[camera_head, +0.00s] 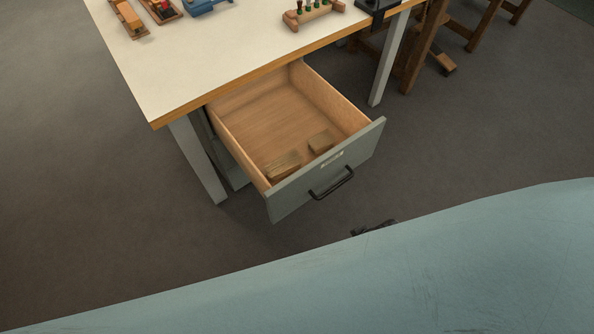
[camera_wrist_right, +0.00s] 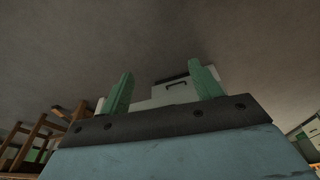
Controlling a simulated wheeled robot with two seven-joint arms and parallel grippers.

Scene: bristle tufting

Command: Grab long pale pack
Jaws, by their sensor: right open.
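A long pale pack (camera_head: 283,165) lies inside the open drawer (camera_head: 357,109), near its front left corner. It looks like a bundle of light strands. A shorter, browner block (camera_head: 321,142) lies to its right, apart from it. My right gripper (camera_wrist_right: 163,83) is open in the right wrist view, with its two green fingers apart and nothing seen between them. A grey front with a dark handle (camera_wrist_right: 177,79) shows beyond the fingers. The pack cannot be made out in that view. My left gripper is not in view.
The drawer juts out under a white-topped workbench (camera_head: 190,60) and has a black handle (camera_head: 332,184). Wooden trays (camera_head: 129,18) and a wooden holder with dark tufts (camera_head: 313,13) stand on the bench. Floor left of the bench is clear. A wooden stool (camera_wrist_right: 35,135) shows in the wrist view.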

